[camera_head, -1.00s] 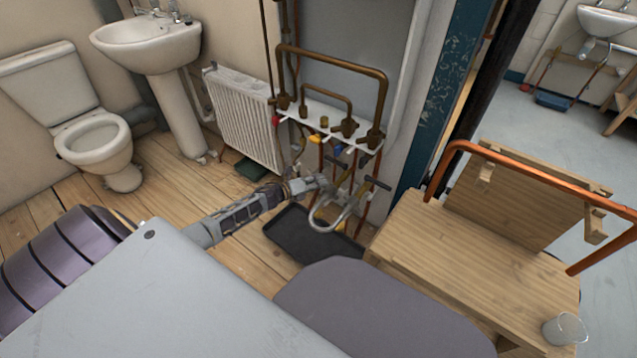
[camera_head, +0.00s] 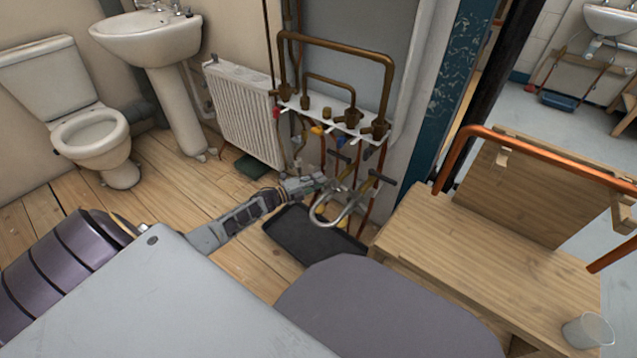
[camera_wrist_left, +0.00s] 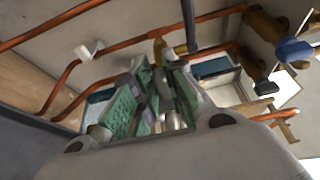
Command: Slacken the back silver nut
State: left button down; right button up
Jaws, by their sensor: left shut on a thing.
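My left gripper (camera_head: 322,184) reaches in from the left to the pipes below the brass manifold. In the left wrist view its green-padded fingers (camera_wrist_left: 150,104) are closed around a small silver piece (camera_wrist_left: 168,118), which looks like the silver nut; the fingers hide most of it. A silver U-shaped pipe (camera_head: 322,216) hangs just right of and below the gripper in the head view. Which nut is the back one cannot be told clearly at this size. My right gripper is not in view.
Brass pipes and valves (camera_head: 350,118) stand above the gripper, with copper pipes (camera_wrist_left: 62,88) close around it. A black tray (camera_head: 300,240) lies on the floor below. A radiator (camera_head: 243,112) is to the left, a wooden bench (camera_head: 470,260) to the right.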

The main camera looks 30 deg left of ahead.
pick_arm(q)
jog(key=shift+d+f+n+t+b, duration=0.15)
jog(key=shift+f+n+t, duration=0.4)
jog(key=shift+n, duration=0.7)
jog(key=shift+d+f+n+t+b, duration=0.15)
jog(key=shift+f+n+t, duration=0.45)
jog(key=shift+n, duration=0.7)
jog(key=shift+d+f+n+t+b, duration=0.15)
jog(key=shift+f+n+t, duration=0.2)
jog(key=shift+f+n, duration=0.65)
jog(key=shift+r+n, duration=0.3)
jog(key=shift+n, duration=0.05)
jog(key=c, duration=1.5)
grip_release()
jog(key=shift+o, duration=0.2)
jog(key=shift+d, duration=0.1)
jog(key=shift+r+m, duration=0.15)
jog(key=shift+m, duration=0.35)
